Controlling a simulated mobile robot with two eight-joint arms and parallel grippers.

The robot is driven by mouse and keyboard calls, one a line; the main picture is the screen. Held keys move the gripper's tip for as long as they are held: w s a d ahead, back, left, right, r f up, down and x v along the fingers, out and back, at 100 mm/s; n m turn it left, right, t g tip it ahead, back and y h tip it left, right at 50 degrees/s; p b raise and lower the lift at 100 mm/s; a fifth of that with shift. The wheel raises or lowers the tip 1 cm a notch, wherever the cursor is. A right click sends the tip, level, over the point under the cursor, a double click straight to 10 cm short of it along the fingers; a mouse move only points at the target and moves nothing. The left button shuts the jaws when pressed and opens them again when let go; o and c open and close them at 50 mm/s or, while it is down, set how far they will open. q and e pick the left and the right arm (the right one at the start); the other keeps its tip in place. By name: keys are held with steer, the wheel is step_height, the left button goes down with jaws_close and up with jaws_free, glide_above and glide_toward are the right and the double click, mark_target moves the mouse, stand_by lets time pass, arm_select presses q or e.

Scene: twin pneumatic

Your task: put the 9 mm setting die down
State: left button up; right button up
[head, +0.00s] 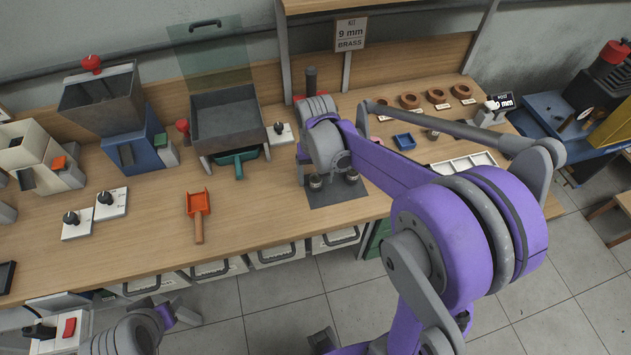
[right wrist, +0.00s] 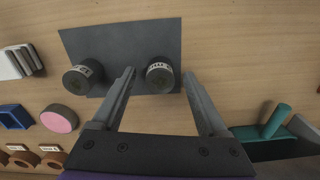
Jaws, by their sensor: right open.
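Two dark cylindrical setting dies with pale label bands stand upright on the dark grey mat (head: 345,194). One is the left die (head: 316,183) and the other the right die (head: 352,177); the lettering is too small to read, so I cannot tell which is 9 mm. My right gripper (right wrist: 158,75) is open. In the right wrist view its fingertips are on either side of the left die (right wrist: 160,78), with a visible gap to its left. The right die (right wrist: 82,76) stands outside the fingers.
A blue tray (head: 404,141) and several brown rings (head: 410,100) lie right of the mat. A teal scoop (head: 238,160), an orange scoop (head: 198,206) and a grey bin (head: 226,120) are to its left. A sign (head: 351,33) reads 9 mm brass.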

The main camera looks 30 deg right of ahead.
jaws_close()
stand_by(0.3)
steer(key=shift+r, duration=0.15)
